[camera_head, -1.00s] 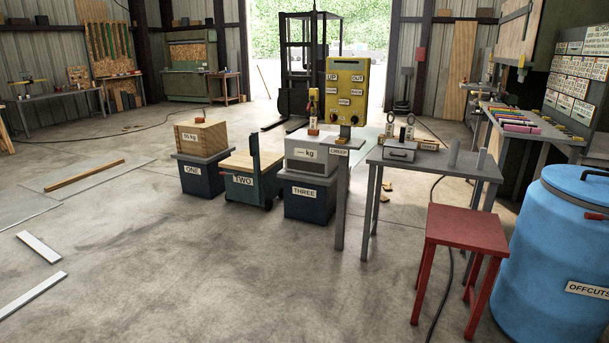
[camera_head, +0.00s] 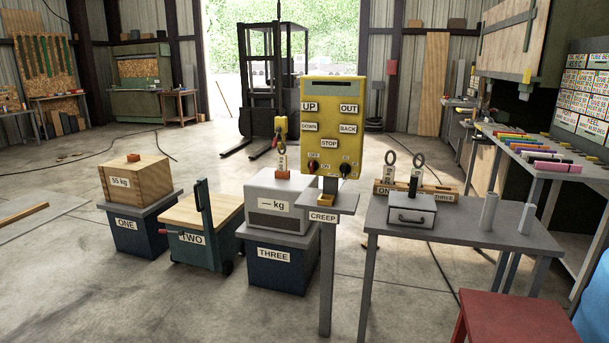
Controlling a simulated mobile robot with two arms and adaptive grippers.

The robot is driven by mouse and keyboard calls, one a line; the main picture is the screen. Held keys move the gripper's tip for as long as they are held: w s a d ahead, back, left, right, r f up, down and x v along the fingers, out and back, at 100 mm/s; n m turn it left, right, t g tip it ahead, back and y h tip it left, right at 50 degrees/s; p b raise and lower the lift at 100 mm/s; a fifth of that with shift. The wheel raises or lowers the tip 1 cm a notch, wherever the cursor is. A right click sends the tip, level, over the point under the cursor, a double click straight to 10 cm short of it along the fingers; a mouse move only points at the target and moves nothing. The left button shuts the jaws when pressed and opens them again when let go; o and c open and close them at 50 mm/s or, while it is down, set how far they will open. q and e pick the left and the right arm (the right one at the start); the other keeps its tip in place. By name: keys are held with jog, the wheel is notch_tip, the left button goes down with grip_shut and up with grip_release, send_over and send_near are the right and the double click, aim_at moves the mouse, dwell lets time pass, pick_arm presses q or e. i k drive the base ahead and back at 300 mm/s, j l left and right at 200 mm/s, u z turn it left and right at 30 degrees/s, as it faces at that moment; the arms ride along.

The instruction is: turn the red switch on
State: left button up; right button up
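A small red switch (camera_head: 313,167) sits at the lower left of the yellow control panel (camera_head: 332,93) in the head view. Small labels stand just above it; they are too small to read surely, as is the way the switch points. A black knob (camera_head: 345,170) is to its right on the same panel. The panel also bears labels UP, OUT, DOWN, BACK and STOP. It stands on a grey post with a shelf marked CREEP (camera_head: 323,216). Neither of my grippers shows.
Boxes and carts marked ONE (camera_head: 126,225), TWO (camera_head: 191,239) and THREE (camera_head: 273,255) stand left of the post. A grey table (camera_head: 460,243) is at its right, a red stool (camera_head: 515,320) at front right. Front-left floor is open.

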aim_at(313, 165)
jog(key=i+j+u, duration=0.15)
jog(key=i, duration=0.55)
jog(key=i+j+u, duration=0.1)
jog(key=i, duration=0.55)
jog(key=j, duration=0.1)
